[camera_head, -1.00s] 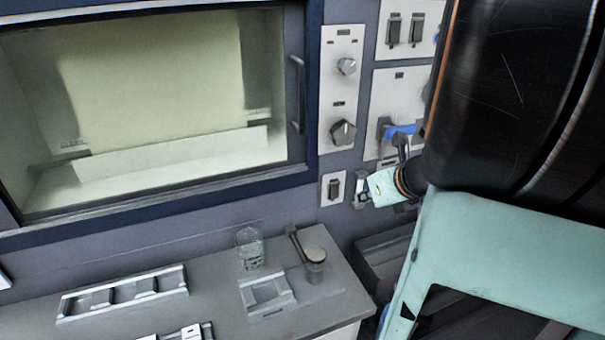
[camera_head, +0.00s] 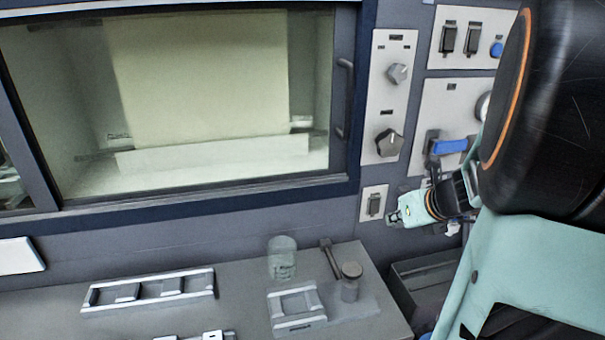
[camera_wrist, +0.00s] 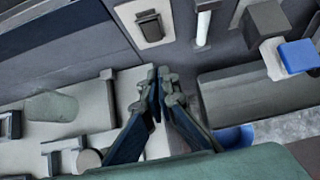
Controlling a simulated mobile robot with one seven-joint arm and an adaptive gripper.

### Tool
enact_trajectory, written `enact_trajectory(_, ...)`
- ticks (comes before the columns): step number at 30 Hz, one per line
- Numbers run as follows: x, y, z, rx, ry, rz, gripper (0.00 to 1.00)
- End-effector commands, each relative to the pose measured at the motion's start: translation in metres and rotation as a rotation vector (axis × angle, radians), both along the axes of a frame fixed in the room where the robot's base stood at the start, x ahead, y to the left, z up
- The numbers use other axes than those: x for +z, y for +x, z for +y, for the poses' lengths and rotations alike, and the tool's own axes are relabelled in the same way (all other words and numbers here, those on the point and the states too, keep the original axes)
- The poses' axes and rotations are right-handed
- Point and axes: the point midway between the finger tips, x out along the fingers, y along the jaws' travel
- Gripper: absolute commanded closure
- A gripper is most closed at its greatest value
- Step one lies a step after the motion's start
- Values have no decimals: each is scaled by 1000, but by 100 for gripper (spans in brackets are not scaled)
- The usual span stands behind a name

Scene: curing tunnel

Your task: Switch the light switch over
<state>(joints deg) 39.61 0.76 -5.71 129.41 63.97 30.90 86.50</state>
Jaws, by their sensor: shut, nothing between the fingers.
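The light switch (camera_head: 374,205) is a dark rocker on a small pale wall plate, below the panel with two knobs. In the wrist view, the switch (camera_wrist: 150,27) shows near the top, beyond my fingertips. Which way its rocker is tipped is too small to tell. My gripper (camera_head: 394,218) is just right of and slightly below the plate in the head view. In the wrist view, my gripper (camera_wrist: 158,82) has its fingertips together with nothing between them. It appears apart from the switch.
A panel with a blue-handled lever (camera_head: 450,147) is right of the switch, with two similar rockers (camera_head: 460,39) above. The tunnel window (camera_head: 200,110) fills the left. The counter below bears a glass beaker (camera_head: 282,258), a grey rack (camera_head: 148,291) and a small round-topped piece (camera_head: 351,280).

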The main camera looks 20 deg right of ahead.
Motion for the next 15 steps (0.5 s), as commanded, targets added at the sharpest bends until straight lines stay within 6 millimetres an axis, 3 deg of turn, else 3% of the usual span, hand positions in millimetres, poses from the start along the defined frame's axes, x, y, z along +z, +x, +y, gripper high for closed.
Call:
enact_trajectory(1,-13,6,0,1,0,1,100)
enact_trajectory(7,-36,29,-1,1,0,1,100)
enact_trajectory(15,-32,61,-4,1,-1,1,100)
